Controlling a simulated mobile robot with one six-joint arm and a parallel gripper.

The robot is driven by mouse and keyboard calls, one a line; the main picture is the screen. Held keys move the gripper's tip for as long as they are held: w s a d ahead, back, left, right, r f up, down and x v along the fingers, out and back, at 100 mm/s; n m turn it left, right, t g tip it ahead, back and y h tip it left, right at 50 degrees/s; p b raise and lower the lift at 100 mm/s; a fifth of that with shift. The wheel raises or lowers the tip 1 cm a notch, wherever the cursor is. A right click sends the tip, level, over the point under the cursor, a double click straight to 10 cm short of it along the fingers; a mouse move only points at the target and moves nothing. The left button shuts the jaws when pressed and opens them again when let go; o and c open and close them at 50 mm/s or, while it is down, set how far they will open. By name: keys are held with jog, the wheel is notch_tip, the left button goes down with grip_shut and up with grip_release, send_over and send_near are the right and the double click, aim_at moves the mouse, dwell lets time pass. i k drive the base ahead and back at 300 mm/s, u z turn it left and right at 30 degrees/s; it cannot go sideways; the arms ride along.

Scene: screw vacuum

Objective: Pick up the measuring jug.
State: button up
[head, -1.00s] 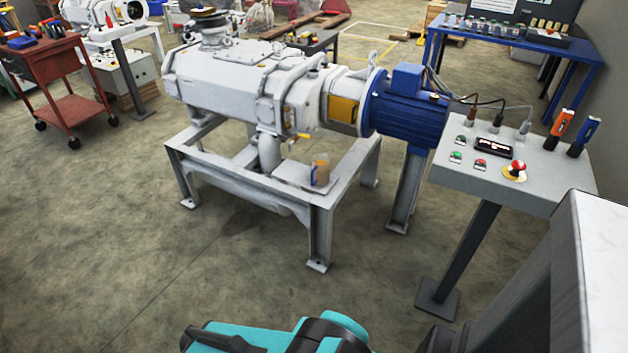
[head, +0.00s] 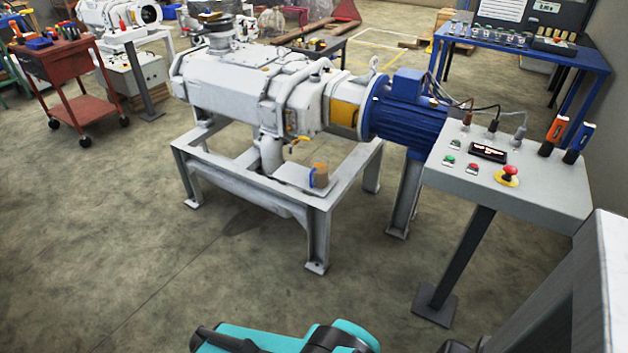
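The measuring jug (head: 320,175) is small, with brownish contents and a blue handle on its left side. It stands upright on a light plate (head: 303,187) at the front right corner of the grey steel frame (head: 318,222) under the vacuum pump. A yellow-handled valve (head: 300,140) sits just above and left of the jug. My gripper is not in view. Only a teal and black part of my own arm shows at the bottom edge, well short of the frame.
The white pump (head: 250,90) with a blue motor (head: 405,110) stands over the jug. A control panel (head: 525,185) on a dark post (head: 460,265) is at the right. A red tool cart (head: 75,80) is at the far left. The floor in front (head: 150,260) is clear.

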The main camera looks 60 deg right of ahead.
aim_at(319, 165)
jog(key=z, duration=0.1)
jog(key=i, duration=0.95)
jog(key=u, duration=0.05)
